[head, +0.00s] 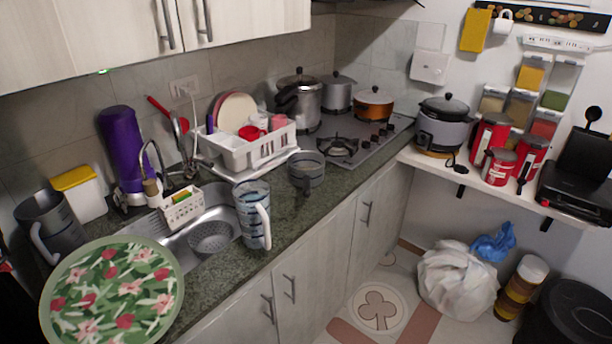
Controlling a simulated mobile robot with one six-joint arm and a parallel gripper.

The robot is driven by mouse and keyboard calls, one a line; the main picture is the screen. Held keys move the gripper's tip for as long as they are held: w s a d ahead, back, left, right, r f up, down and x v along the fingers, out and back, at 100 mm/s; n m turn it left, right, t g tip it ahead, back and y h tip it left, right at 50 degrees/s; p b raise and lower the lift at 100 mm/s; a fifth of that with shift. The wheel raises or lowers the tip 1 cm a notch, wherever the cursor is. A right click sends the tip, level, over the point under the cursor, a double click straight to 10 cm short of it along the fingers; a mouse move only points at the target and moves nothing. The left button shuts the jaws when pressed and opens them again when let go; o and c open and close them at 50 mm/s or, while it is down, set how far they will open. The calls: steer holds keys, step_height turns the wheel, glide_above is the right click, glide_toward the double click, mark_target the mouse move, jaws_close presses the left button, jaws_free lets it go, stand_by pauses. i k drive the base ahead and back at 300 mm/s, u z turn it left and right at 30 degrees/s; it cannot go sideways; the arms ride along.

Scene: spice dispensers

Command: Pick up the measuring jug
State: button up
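A clear measuring jug (248,204) with dark bands and a white handle stands upright near the front edge of the green-black counter, just right of the sink. Its handle faces right and toward the camera. A second jug (66,236), dark grey with a pale handle, stands at the far left of the counter, partly hidden by a floral round tray. My gripper is not in view.
The floral tray (112,290) covers the front left. A strainer (211,238) sits in the sink (180,262), beside a white caddy (184,210). A saucepan (307,178) and dish rack (239,152) stand behind the jug. The floor (340,305) before the cabinets is partly clear.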

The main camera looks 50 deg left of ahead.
mark_target(251, 197)
steer(key=i, duration=2.5)
steer(key=z, duration=0.3)
steer(key=k, duration=0.2)
steer(key=u, duration=3)
